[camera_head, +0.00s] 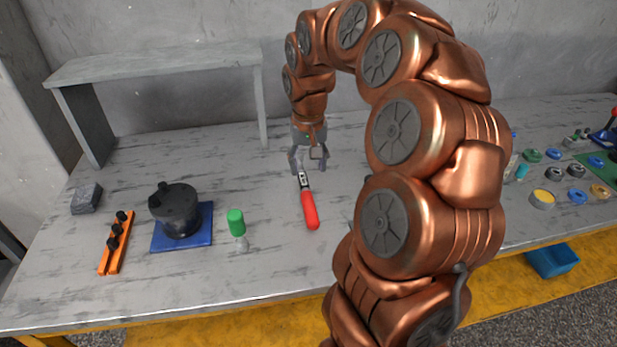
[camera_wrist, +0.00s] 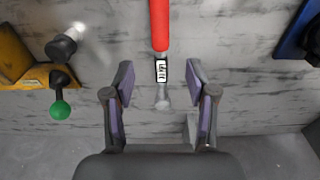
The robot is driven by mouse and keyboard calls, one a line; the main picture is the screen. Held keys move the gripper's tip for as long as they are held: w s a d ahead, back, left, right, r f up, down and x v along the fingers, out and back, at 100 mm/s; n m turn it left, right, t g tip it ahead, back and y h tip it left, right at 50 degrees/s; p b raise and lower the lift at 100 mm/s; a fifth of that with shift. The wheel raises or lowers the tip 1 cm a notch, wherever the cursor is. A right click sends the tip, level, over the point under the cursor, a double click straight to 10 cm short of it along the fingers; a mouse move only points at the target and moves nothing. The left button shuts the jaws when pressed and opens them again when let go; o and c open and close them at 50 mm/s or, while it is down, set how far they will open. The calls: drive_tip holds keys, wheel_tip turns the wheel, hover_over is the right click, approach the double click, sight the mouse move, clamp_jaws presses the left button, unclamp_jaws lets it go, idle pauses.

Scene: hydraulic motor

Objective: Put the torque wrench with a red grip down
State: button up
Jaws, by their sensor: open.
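The torque wrench has a red grip (camera_head: 310,210) and a dark and metal head end. It appears to lie on the grey bench, with its grip pointing towards the front edge. In the wrist view the red grip (camera_wrist: 159,25) enters from the top, and the metal end (camera_wrist: 162,98) lies between my fingers. My gripper (camera_head: 308,164) is open over the head end of the wrench. In the wrist view, the two fingers of my gripper (camera_wrist: 159,72) stand apart on either side, with visible gaps to the wrench.
Left of the wrench stand a green-capped item (camera_head: 236,222), a dark motor (camera_head: 176,209) on a blue plate (camera_head: 160,240) and an orange rack (camera_head: 115,243). A grey shelf (camera_head: 155,63) stands behind. Several small coloured parts are at right. My arm hides some bench.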

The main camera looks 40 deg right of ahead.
drive_tip(key=shift+r, duration=0.2)
drive_tip(key=s+a+r+n, duration=0.1)
drive_tip(key=s+a+n, duration=0.1)
drive_tip(key=s+a, duration=0.45)
drive_tip(key=s+a+f+n+g, duration=0.1)
drive_tip(key=s+a+f, duration=0.1)
drive_tip(key=s+a, duration=0.4)
drive_tip(key=s+a+f+n+g, duration=0.1)
drive_tip(key=s+a, duration=0.6)
drive_tip(key=s, duration=0.7)
drive_tip(key=shift+s+a+f+n, duration=0.15)
drive_tip(key=shift+a+f+n, duration=0.1)
drive_tip(key=shift+f+n, duration=0.35)
drive_tip(key=shift+r, duration=0.1)
wheel_tip(320, 180, up, 5)
drive_tip(key=p, duration=0.5)
drive_tip(key=shift+r, duration=0.1)
drive_tip(key=shift+c, duration=0.2)
